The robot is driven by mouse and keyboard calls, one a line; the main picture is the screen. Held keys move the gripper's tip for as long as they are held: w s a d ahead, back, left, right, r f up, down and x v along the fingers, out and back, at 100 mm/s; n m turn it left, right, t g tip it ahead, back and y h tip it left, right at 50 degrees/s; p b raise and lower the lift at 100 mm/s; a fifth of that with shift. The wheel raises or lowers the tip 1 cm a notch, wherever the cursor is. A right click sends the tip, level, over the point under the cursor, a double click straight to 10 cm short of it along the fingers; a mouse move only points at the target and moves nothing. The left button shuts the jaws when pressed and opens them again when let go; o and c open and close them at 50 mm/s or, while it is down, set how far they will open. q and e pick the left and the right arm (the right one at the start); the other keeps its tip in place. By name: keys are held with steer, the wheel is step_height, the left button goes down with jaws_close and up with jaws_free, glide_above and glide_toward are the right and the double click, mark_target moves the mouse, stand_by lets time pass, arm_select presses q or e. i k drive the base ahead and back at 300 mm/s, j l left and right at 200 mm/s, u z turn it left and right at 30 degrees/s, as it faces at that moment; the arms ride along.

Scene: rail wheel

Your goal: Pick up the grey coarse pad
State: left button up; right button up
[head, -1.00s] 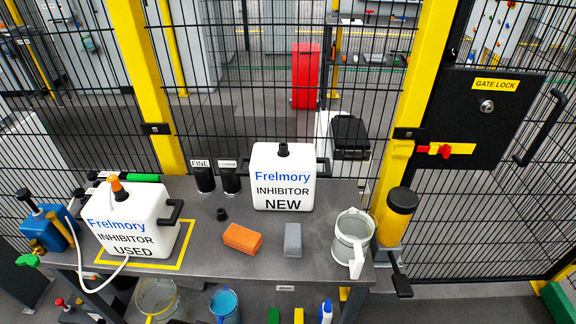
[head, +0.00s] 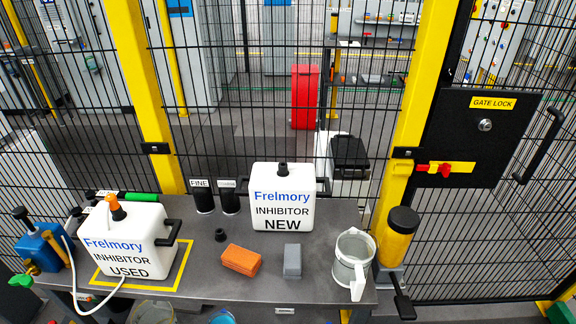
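The grey coarse pad (head: 292,260) is a small upright-looking grey block on the dark grey table (head: 330,225), near its front edge. It sits between an orange block (head: 241,260) on its left and a grey-white jug (head: 352,262) on its right. Behind it stands the white "Frelmory INHIBITOR NEW" container (head: 282,198). Nothing covers the pad. Neither of my grippers shows in the head view.
A white "USED" container (head: 125,240) stands inside a yellow outline at the left, with a hose. Two dark cups (head: 203,196) stand at the back. A yellow-and-black cylinder (head: 398,238) is at the right corner. A mesh fence (head: 245,110) closes off the back.

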mark_target(293, 269)
steer(key=u, duration=3.1)
steer(key=z, duration=3.15)
steer(key=i+j, duration=0.1)
steer(key=j, duration=0.35)
steer(key=i+j+z, duration=0.1)
steer(key=j, duration=0.35)
